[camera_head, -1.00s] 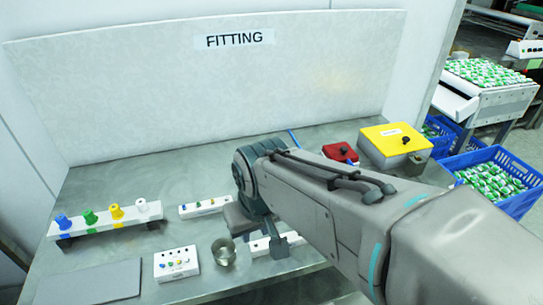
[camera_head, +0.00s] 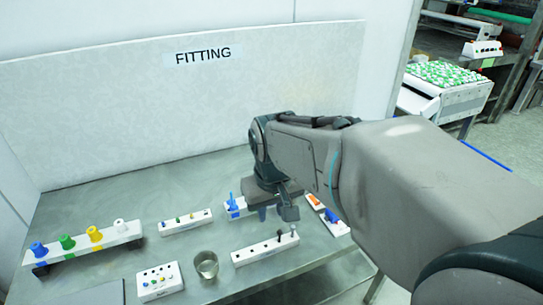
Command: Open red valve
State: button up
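I cannot make out a red valve in the head view. My gripper (camera_head: 276,209) points down over the right part of the metal table, near a white block with a blue part (camera_head: 233,207). Its finger gap is too small and partly hidden to tell whether it is open. My arm covers the table's back right, where a red box and a yellow box with black knobs showed earlier. A white holder (camera_head: 340,229) with an orange piece and a blue piece shows just right of my gripper.
On the metal table (camera_head: 135,200) stand a rack with coloured knobs (camera_head: 85,250), a metal cup (camera_head: 206,265), a small white box (camera_head: 160,281) and white peg blocks (camera_head: 265,249). A "FITTING" panel (camera_head: 200,95) closes the back. A cart with green-white items (camera_head: 455,76) stands far right.

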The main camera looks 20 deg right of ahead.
jog(key=w+d+g+p, duration=0.1)
jog(key=w+d+p, duration=0.1)
jog(key=w+d, duration=0.65)
jog(key=w+d+g+p, duration=0.1)
jog(key=w+d+p, duration=0.3)
jog(key=w, duration=0.7)
jog(key=f, duration=0.4)
jog(key=d+f, duration=0.1)
jog(key=f, duration=0.8)
jog(key=shift+d+f, duration=0.15)
jog(key=shift+f, duration=0.2)
grip_shut()
